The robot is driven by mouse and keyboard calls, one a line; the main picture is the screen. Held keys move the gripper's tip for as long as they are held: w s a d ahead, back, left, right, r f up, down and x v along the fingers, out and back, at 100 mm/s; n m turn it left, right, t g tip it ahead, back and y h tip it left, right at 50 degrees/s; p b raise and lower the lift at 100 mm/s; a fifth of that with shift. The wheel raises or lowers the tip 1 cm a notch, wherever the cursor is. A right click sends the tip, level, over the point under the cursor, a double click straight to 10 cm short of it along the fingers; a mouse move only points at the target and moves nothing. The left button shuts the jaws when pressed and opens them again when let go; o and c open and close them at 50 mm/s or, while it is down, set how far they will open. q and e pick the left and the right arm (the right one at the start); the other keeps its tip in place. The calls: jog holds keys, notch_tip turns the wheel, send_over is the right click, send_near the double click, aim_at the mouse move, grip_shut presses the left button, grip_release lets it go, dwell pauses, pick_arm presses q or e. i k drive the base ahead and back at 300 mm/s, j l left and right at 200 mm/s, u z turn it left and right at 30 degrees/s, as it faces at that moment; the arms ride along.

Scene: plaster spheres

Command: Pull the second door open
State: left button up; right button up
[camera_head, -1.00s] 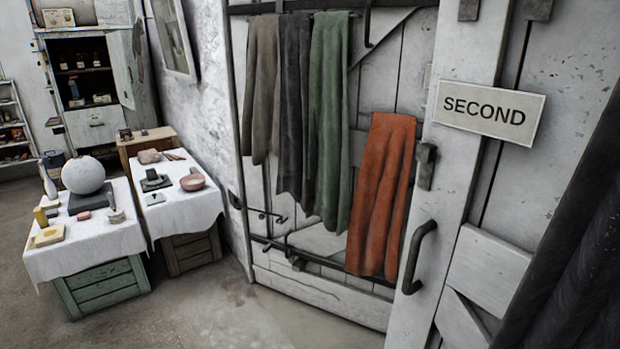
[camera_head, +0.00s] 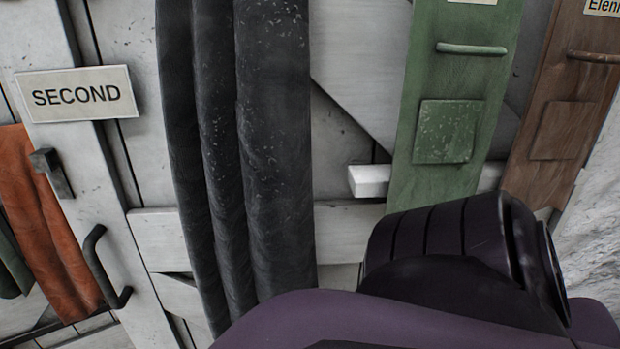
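The second door (camera_head: 340,228) is a white plank door with diagonal braces. A sign reading "SECOND" (camera_head: 75,94) is fixed on a white upright at the left. A dark bent handle (camera_head: 100,270) is on that upright below the sign, with a dark latch piece (camera_head: 52,172) above it. A dark hanging cloth (camera_head: 262,140) covers part of the door. My own dark purple arm fills the lower right. Neither gripper shows in the head view.
A green board (camera_head: 448,110) and a brown board (camera_head: 565,120), each with a bar, hang at the right. A white block (camera_head: 370,181) sticks out beside the green board. An orange cloth (camera_head: 45,235) hangs at the far left. A rough white wall (camera_head: 592,215) is at the right edge.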

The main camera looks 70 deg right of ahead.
aim_at(207, 161)
jog(key=l+z, duration=0.1)
jog(key=z, duration=1.6)
jog(key=k+j+u, duration=0.1)
jog(key=j, duration=0.6)
